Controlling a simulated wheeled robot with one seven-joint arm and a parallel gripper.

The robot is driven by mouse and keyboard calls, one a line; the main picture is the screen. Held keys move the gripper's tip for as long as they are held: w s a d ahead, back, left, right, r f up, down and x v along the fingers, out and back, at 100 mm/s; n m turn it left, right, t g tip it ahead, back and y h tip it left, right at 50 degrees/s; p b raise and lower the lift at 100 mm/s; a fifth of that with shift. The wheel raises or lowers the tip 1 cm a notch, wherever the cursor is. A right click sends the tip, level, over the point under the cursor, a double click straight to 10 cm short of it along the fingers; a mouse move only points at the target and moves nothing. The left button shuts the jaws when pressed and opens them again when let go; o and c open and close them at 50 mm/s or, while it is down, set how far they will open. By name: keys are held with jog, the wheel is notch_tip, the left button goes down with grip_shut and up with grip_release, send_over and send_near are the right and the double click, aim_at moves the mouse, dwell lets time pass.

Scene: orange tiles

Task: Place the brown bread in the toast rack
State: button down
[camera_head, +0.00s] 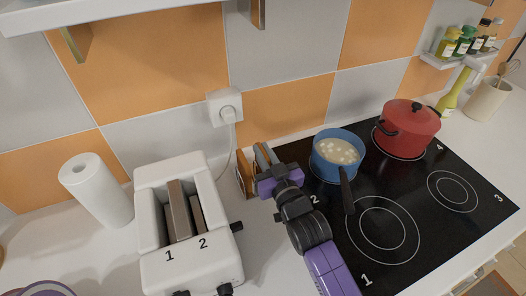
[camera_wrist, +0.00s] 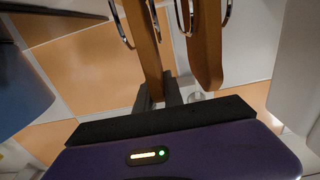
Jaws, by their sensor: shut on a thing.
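The toast rack (camera_wrist: 227,12) shows as chrome wire loops in the wrist view. Two brown bread slices stand upright among the loops: the held slice (camera_wrist: 149,45) and a second slice (camera_wrist: 206,45). My gripper (camera_wrist: 160,93) is shut on the near edge of the held brown bread. In the head view my gripper (camera_head: 268,177) is at the rack, between the toaster and the blue pot. The second slice (camera_head: 244,175) shows there to its left. The rack's base is hidden, so I cannot tell whether the held slice rests on it.
A blue pot (camera_head: 338,170) and a red pot (camera_head: 408,140) sit on the black hob (camera_head: 440,228). A paper roll (camera_head: 97,190) stands far left. A plug (camera_head: 225,107) is on the wall behind.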

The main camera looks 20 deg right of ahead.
jog(key=shift+f, duration=0.1)
jog(key=c, duration=1.9)
grip_release()
jog(key=o, duration=0.4)
jog(key=shift+o, duration=0.2)
jog(key=shift+r, duration=0.2)
jog(key=s+b, duration=0.2)
jog(key=s, duration=1)
jog(key=shift+b, duration=0.4)
